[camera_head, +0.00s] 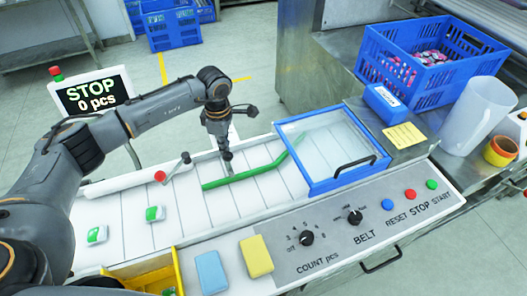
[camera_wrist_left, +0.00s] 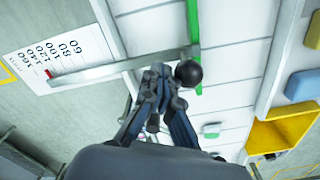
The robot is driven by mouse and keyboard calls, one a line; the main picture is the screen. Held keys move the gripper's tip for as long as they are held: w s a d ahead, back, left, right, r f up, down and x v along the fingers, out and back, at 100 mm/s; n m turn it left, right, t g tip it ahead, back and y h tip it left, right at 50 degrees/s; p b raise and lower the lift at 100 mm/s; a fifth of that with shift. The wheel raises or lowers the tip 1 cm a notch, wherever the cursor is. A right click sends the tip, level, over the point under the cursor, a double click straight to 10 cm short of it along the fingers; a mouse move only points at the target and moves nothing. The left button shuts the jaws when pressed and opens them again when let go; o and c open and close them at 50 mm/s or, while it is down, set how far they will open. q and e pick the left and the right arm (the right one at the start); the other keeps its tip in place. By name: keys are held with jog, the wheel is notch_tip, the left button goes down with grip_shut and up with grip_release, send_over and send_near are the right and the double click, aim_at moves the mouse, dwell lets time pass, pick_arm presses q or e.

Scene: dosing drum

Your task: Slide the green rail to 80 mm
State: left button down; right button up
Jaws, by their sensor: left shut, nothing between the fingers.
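The green rail (camera_head: 243,176) lies across the white belt in the head view, with a bend towards the blue-framed box. In the wrist view it runs down from the top (camera_wrist_left: 193,25). A grey bar (camera_wrist_left: 120,66) with a black ball knob (camera_wrist_left: 188,73) meets the rail. A red mark (camera_wrist_left: 48,73) shows at the bar's far end, beside a white scale plate (camera_wrist_left: 55,50) with numbers including 60 and 80. I cannot tell the exact reading. My left gripper (camera_head: 227,158) is shut and empty; its fingertips (camera_wrist_left: 157,75) are close beside the knob. Contact is unclear.
The blue-framed clear cover (camera_head: 309,184) stands right of the rail. Green-and-white pieces (camera_head: 152,213) lie on the belt at left. A yellow bin (camera_head: 168,277), a blue block (camera_head: 211,272) and a yellow block (camera_head: 256,256) are at the front. A display (camera_head: 92,93) reads "STOP 0 pcs".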

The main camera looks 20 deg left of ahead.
aim_at(227, 153)
pick_arm(q)
jog(key=shift+s+d+p, duration=0.3)
jog(key=shift+s+d, duration=0.25)
jog(key=shift+s, duration=0.2)
jog(key=shift+s+d+p, duration=0.4)
jog(key=shift+s+d, duration=0.45)
jog(key=shift+s, duration=0.25)
jog(key=shift+w+a+b, duration=0.5)
jog(key=shift+w+b, duration=0.15)
jog(key=shift+r+p, duration=1.35)
jog(key=shift+r, duration=1.1)
jog(key=shift+r+p, duration=0.75)
jog(key=shift+r, duration=0.85)
jog(key=shift+f, duration=0.1)
